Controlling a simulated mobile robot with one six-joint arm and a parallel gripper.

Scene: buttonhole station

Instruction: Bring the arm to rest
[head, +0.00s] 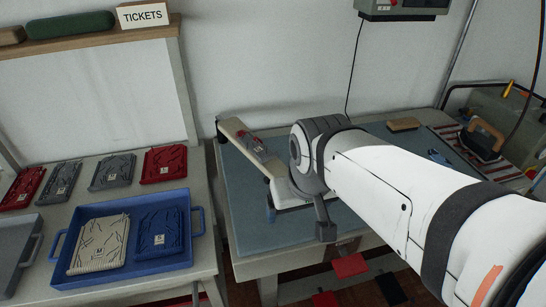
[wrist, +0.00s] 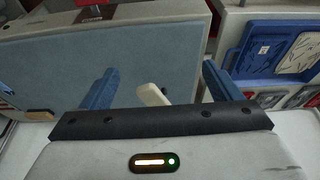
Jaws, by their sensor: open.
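My gripper (wrist: 160,84) shows in the wrist view as two blue fingers set wide apart, open. A pale, rounded piece (wrist: 153,94) shows between the fingers; I cannot tell whether it touches them. In the head view my white arm (head: 400,195) reaches from the lower right over the blue-grey mat (head: 250,220) on the worktable. The gap between the machine and my gripper cannot be judged.
A brown block (head: 404,124) and a wooden-handled iron (head: 484,140) stand at the right.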

